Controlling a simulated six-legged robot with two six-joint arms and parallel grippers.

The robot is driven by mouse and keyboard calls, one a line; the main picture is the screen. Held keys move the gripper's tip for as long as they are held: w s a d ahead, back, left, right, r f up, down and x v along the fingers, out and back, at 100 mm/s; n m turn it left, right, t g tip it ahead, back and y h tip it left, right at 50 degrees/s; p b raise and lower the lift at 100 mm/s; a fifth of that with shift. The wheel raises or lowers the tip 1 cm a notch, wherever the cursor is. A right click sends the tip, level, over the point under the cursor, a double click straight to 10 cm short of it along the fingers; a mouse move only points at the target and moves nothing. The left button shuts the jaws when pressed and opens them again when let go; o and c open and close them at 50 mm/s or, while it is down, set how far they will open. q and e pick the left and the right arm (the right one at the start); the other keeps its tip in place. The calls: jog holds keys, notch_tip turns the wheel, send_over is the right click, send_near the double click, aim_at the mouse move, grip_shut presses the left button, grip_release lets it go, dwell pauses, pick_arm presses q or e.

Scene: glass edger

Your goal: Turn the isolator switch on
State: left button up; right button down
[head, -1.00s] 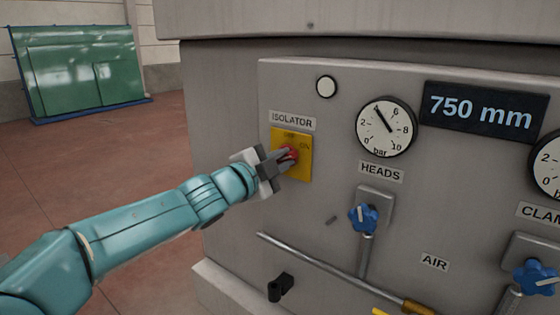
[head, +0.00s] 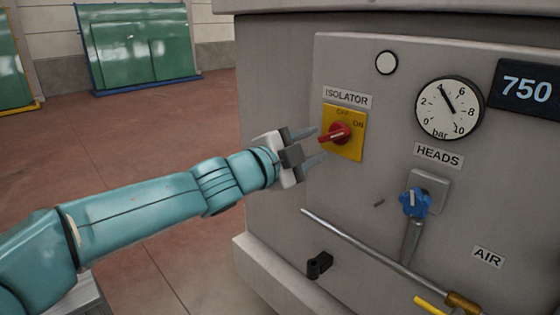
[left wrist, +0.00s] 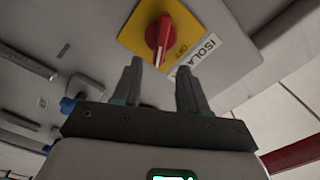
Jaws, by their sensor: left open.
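The isolator switch is a red handle (head: 341,133) on a yellow plate (head: 343,150), under the ISOLATOR label (head: 347,97). OFF is printed at the plate's top and ON at its right. My right gripper is not in view.
A round white lamp (head: 386,63) and a pressure gauge (head: 450,108) are on the panel. A blue valve knob (head: 415,202), a metal rod (head: 370,247) and a black knob (head: 319,265) sit lower. Open floor (head: 150,140) lies to the left.

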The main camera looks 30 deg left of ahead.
pick_arm(q)
jog(key=v, duration=0.9)
jog(key=shift+s+p, duration=0.2)
jog(key=shift+p, duration=0.1)
jog(key=shift+r, duration=0.1)
